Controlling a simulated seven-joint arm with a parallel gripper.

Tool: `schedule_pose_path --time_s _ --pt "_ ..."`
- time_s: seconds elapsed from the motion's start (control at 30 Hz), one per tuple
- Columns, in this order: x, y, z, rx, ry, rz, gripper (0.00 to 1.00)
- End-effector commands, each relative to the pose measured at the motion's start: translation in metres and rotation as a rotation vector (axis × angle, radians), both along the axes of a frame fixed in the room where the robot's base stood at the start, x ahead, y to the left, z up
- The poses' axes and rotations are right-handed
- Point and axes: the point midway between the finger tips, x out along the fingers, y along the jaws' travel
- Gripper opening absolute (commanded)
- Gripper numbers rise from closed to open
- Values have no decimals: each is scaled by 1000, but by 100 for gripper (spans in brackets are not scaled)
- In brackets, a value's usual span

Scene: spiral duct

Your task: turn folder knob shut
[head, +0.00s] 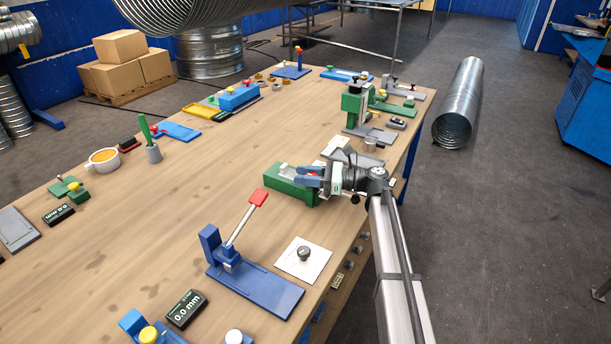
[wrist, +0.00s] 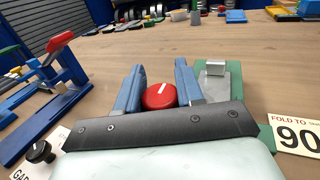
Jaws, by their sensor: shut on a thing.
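The folder is a green bench device (head: 290,187) near the right edge of the table in the head view. In the wrist view its green base and grey metal block (wrist: 218,80) show beyond my right finger. Its knob is a round red knob (wrist: 159,96) with a white pointer line, tilted slightly right of straight away from me. My gripper (wrist: 160,76) has its two blue fingers on either side of the knob, shut on it. In the head view my gripper (head: 312,176) is over the folder and mostly hides the knob.
A blue lever press (head: 256,287) with a red-tipped handle stands to the near left. A white plate with a black knob (head: 304,253) lies close by. A "FOLD TO 90" card (wrist: 298,135) is at right. A green press (head: 354,105) stands behind. The middle of the table is clear.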

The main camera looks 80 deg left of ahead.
Motion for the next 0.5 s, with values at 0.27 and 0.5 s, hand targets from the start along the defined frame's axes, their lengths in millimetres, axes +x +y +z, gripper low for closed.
schedule_pose_path --time_s 0.27,0.5 --pt "0 -1 2 3 3 -35 6" --pt "0 -1 2 3 4 -169 6"
